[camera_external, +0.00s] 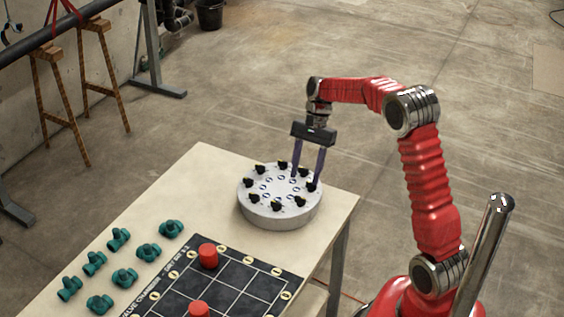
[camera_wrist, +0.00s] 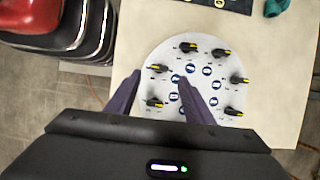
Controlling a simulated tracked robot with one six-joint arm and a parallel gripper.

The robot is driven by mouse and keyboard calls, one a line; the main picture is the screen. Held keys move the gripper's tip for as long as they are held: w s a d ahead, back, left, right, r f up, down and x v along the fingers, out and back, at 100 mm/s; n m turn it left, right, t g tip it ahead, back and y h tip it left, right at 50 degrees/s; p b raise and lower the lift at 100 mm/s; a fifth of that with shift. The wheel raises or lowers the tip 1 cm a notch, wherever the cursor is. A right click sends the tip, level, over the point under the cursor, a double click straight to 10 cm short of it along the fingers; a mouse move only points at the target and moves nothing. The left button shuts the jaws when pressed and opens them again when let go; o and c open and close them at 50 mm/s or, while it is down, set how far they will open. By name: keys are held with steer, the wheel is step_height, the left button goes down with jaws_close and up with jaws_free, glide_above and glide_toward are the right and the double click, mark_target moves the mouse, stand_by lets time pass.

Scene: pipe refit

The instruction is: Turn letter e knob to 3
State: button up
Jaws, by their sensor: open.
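A round pale grey dial unit (camera_external: 280,212) stands on the table, with several black knobs around its rim and blue-and-white letter marks inside the ring. The letters are too small to read, so I cannot tell which knob is letter e. My gripper (camera_external: 305,180) points down over the right side of the dial, its two dark fingers apart and empty. In the wrist view, my gripper (camera_wrist: 159,76) spans part of the dial (camera_wrist: 207,66). A black knob with a yellow mark (camera_wrist: 155,101) shows between the fingers; contact cannot be told. Another knob (camera_wrist: 188,47) lies just beyond the fingertips.
The pale table (camera_external: 190,190) also bears several green valves (camera_external: 148,251) and a black grid board (camera_external: 232,288) with red cylinders (camera_external: 208,256). The tabletop behind the dial is clear. Wooden trestles (camera_external: 105,75) stand on the floor at the left.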

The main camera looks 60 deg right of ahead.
mark_target(300, 197)
steer(key=x, duration=0.7)
steer(key=shift+c, duration=0.6)
steer(key=c, duration=0.9)
